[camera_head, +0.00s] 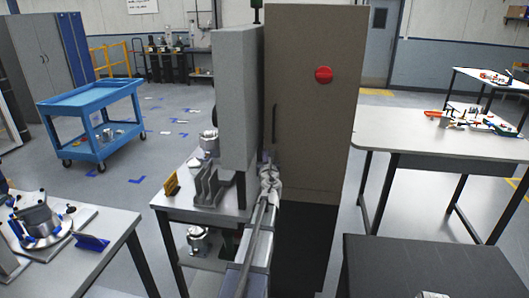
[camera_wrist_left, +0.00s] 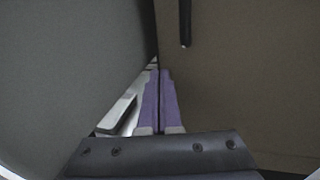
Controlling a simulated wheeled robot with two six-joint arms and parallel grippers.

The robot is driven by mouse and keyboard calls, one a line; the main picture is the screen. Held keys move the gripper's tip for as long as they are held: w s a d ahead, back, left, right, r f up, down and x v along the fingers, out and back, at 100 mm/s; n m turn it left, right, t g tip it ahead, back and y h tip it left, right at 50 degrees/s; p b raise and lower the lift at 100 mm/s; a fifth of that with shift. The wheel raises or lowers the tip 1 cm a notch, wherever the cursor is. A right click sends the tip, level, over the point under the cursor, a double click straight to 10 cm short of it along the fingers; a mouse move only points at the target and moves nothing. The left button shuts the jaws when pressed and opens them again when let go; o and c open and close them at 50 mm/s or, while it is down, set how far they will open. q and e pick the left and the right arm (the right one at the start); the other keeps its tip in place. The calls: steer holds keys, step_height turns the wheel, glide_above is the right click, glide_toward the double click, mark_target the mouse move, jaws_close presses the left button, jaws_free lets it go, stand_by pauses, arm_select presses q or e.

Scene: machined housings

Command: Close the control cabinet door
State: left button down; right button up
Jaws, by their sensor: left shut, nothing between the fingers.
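The control cabinet is tall and brown, with its broad front panel, the door (camera_head: 315,120), facing me. The door has a round red knob (camera_head: 323,74) and a dark vertical handle (camera_head: 274,124) near its left edge. The handle also shows at the top of the left wrist view (camera_wrist_left: 185,24). I cannot tell how far the door stands open. My left gripper (camera_head: 267,160) is low by the door's left edge, below the handle. In the left wrist view its purple fingers (camera_wrist_left: 160,72) are together and empty, beside the brown panel.
A grey upright box (camera_head: 235,100) stands close left of the cabinet, leaving a narrow gap for my left arm. Its table (camera_head: 180,200) holds metal parts. A worktable (camera_head: 430,135) stands right, a dark-topped one (camera_head: 425,265) front right. A blue cart (camera_head: 90,97) is farther left.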

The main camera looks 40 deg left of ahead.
arm_select(q)
steer(key=s+a+v, duration=0.1)
steer(key=v, duration=0.9)
steer(key=shift+s+a, duration=0.2)
steer(key=shift+s, duration=0.35)
steer(key=s+d+f+n+g+h, duration=0.1)
steer(key=d+f+n+g, duration=0.1)
steer(key=d+f+n, duration=0.35)
steer(key=d+f+n+g+h, duration=0.25)
steer(key=d+n, duration=0.35)
steer(key=d, duration=0.4)
steer(key=s+d+f+n+g+h, duration=0.1)
steer(key=d+f+n+g, duration=0.1)
steer(key=d+f+n, duration=0.4)
steer(key=s+d+f+n+g+h, duration=0.2)
steer(key=s+d, duration=0.3)
steer(key=d, duration=0.4)
steer(key=s+d+f+n+g+h, duration=0.2)
steer(key=s+d, duration=0.4)
steer(key=d, duration=0.3)
steer(key=s+d+f+n+g+h, duration=0.2)
steer(key=s+d+f+g, duration=0.1)
steer(key=d, duration=0.6)
steer(key=shift+s+d+f+h, duration=0.15)
steer(key=shift+s+f, duration=0.1)
steer(key=shift+s, duration=0.45)
steer(key=shift+s+f+h, duration=0.1)
steer(key=shift+s+f, duration=0.15)
steer(key=shift+s, duration=0.45)
